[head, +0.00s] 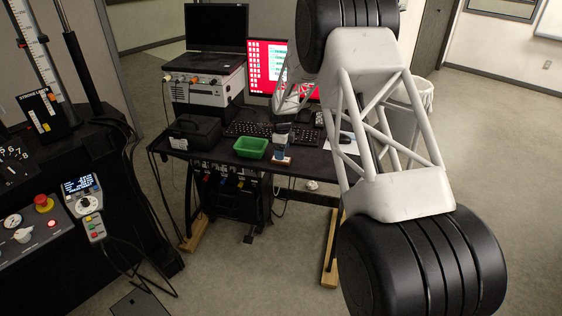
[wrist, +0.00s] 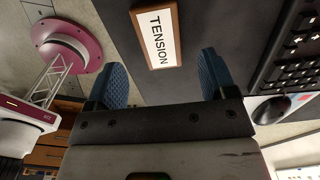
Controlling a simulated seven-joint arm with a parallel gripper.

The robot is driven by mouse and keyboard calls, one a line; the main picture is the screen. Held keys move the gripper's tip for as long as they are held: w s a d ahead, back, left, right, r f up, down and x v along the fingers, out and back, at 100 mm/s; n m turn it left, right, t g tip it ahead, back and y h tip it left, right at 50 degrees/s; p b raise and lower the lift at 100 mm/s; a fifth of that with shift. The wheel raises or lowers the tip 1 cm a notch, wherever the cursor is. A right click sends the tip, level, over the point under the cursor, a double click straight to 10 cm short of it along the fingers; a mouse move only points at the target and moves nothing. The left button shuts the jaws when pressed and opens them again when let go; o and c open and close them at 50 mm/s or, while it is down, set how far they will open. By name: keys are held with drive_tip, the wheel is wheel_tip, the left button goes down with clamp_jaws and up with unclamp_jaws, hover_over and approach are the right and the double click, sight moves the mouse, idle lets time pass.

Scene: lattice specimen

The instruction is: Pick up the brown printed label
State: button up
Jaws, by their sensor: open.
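The brown printed label is a small block with a brown border and a white face reading "TENSION" (wrist: 160,36). In the wrist view it lies on the dark desktop, just beyond my fingertips and roughly centred between them. In the head view the label (head: 281,161) shows as a small brown and white piece near the desk's front edge, directly below my gripper. My gripper (wrist: 164,62) is open and empty, with its two blue ridged fingers spread wider than the label. In the head view my gripper (head: 282,148) partly hides the label.
A green bin (head: 250,148) stands just left of the label on the desk. Behind are a keyboard (head: 248,130) and a red-screened monitor (head: 262,66). The wrist view shows a mouse (wrist: 271,109) at right. A black box (head: 196,131) and instruments (head: 207,80) stand farther left.

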drive_tip(key=shift+f, duration=2)
drive_tip(key=shift+c, duration=0.4)
drive_tip(key=c, duration=0.9)
drive_tip(key=shift+r, duration=0.1)
drive_tip(key=shift+r, duration=1.4)
drive_tip(key=shift+s+r, duration=0.1)
drive_tip(key=shift+r, duration=0.25)
drive_tip(key=s, duration=0.5)
drive_tip(key=s+d+r, duration=0.1)
drive_tip(key=s, duration=0.9)
drive_tip(key=shift+s+d+r, duration=0.15)
drive_tip(key=shift+s+d, duration=0.1)
drive_tip(key=shift+s, duration=0.05)
